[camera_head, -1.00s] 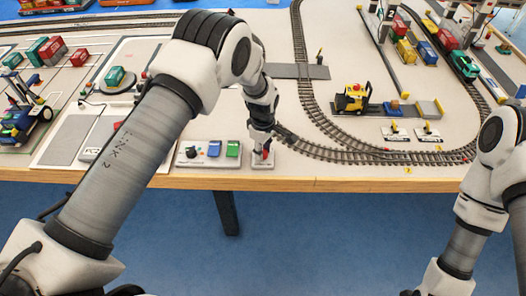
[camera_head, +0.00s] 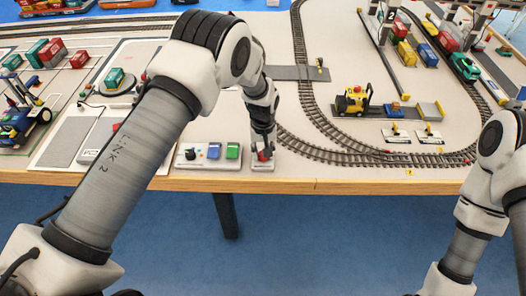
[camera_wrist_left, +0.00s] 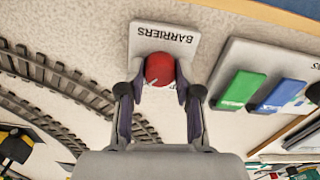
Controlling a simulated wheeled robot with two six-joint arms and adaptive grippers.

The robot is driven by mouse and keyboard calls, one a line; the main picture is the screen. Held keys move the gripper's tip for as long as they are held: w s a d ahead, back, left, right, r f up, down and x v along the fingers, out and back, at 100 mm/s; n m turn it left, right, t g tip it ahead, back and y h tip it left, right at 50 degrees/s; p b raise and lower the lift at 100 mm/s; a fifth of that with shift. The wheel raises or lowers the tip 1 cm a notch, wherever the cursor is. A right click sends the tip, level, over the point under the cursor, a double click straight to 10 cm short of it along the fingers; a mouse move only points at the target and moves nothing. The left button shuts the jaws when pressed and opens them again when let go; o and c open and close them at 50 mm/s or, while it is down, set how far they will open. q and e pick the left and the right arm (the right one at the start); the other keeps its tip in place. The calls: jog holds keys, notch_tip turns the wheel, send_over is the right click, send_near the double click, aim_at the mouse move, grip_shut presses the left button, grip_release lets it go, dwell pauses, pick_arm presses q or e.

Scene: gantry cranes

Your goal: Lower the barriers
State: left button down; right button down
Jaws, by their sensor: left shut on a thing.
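A white plate marked BARRIERS (camera_wrist_left: 180,38) carries a red knob (camera_wrist_left: 160,69) in the left wrist view. In the head view the plate (camera_head: 262,166) lies at the table's front edge and the red knob (camera_head: 264,155) shows at the fingertips. My left gripper (camera_wrist_left: 155,78) is shut on the red knob, with a finger on each side. In the head view the left gripper (camera_head: 263,150) points down over the plate. A small yellow and dark post (camera_head: 320,65) stands by the grey track crossing (camera_head: 287,73); its state is too small to tell. My right gripper is out of view.
A control panel with a green button (camera_head: 233,151), a blue button (camera_head: 215,149) and a black knob lies just left of the plate. Curved rail track (camera_head: 340,152) runs to the right. A yellow loader (camera_head: 352,100) stands inside the curve. Blue floor lies in front.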

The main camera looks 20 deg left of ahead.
pick_arm(q)
jog(key=shift+m, duration=0.6)
jog(key=c, duration=0.8)
grip_release()
notch_tip(320, 180, up, 12)
